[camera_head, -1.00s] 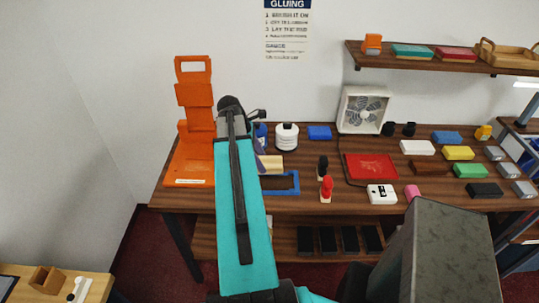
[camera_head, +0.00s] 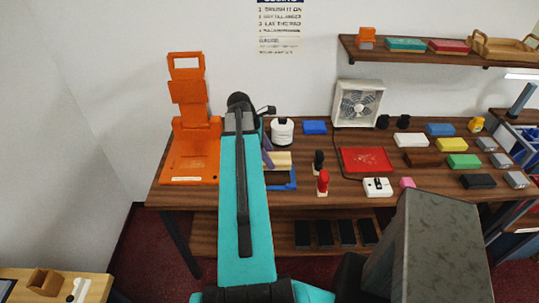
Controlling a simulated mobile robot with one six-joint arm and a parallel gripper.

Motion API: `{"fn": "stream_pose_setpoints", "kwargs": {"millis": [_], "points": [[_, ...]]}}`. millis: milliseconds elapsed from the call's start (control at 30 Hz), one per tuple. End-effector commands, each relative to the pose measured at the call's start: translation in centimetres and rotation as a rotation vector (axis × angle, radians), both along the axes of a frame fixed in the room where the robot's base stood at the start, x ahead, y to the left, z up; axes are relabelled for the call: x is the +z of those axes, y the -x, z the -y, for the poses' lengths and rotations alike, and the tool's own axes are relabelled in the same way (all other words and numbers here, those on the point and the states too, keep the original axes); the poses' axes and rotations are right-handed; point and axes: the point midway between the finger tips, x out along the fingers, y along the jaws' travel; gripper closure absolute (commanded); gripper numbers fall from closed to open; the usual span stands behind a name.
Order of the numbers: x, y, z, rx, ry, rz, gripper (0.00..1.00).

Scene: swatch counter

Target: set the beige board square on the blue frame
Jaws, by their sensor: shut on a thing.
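The beige board (camera_head: 280,159) shows just right of my forearm, over the back part of the blue frame (camera_head: 293,184). The frame lies on the wooden counter and has a dark inside. My gripper (camera_head: 267,155) is mostly hidden behind my arm; a purplish finger shows at the board's left edge. It is shut on the board. The board's left part is hidden, and I cannot tell whether it touches the frame or hangs just above it.
An orange stand (camera_head: 192,130) is left of my arm. A white bottle (camera_head: 282,132) and a blue block (camera_head: 315,127) are behind the board. A black-topped stamp (camera_head: 319,161) and a red one (camera_head: 322,182) stand right of the frame, near a red tray (camera_head: 367,159).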

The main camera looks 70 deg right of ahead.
Motion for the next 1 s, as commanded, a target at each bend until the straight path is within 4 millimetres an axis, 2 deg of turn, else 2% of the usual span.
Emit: {"fn": "stream_pose_setpoints", "kwargs": {"millis": [1000], "points": [[-6.4, 0.1, 0.1, -0.002, 0.0, 0.0, 0.69]]}}
